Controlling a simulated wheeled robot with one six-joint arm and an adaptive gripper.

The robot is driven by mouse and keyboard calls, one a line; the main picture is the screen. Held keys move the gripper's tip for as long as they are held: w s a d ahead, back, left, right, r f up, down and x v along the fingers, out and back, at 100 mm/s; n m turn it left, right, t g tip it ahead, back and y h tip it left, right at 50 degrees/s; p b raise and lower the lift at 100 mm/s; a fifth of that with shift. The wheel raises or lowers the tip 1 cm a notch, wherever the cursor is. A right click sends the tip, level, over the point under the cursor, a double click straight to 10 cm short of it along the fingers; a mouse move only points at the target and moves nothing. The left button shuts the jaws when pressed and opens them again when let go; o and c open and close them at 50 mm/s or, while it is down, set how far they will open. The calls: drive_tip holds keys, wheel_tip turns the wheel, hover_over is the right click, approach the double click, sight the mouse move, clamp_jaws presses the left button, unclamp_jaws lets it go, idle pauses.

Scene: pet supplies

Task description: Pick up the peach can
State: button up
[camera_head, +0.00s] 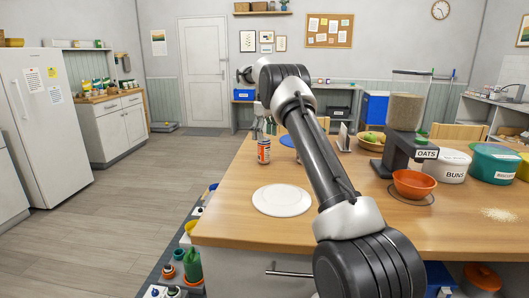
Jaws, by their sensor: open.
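A can (263,151) with an orange and white label stands upright near the left edge of the wooden table (225,222). Its label text is too small to read, so I cannot confirm that it is the peach can. My gripper (265,132) points down just above the can's top and is open and empty. From this view I cannot tell whether the fingertips are level with the can's rim or apart from it.
A white plate (282,200) lies in front of the can. A blue plate (288,141) is behind my arm. An orange bowl (413,183) sits under the oats dispenser (405,113). A tub marked BUNS (447,165) stands at the right.

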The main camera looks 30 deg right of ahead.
sight(264, 151)
drive_tip(key=f, duration=0.3)
drive_tip(key=w+f, duration=0.1)
drive_tip(key=f, duration=0.5)
drive_tip(key=shift+w+d, duration=0.15)
drive_tip(key=shift+d, duration=0.05)
drive_tip(key=c, duration=1.4)
drive_tip(key=shift+o, duration=0.2)
drive_tip(key=shift+r, duration=0.1)
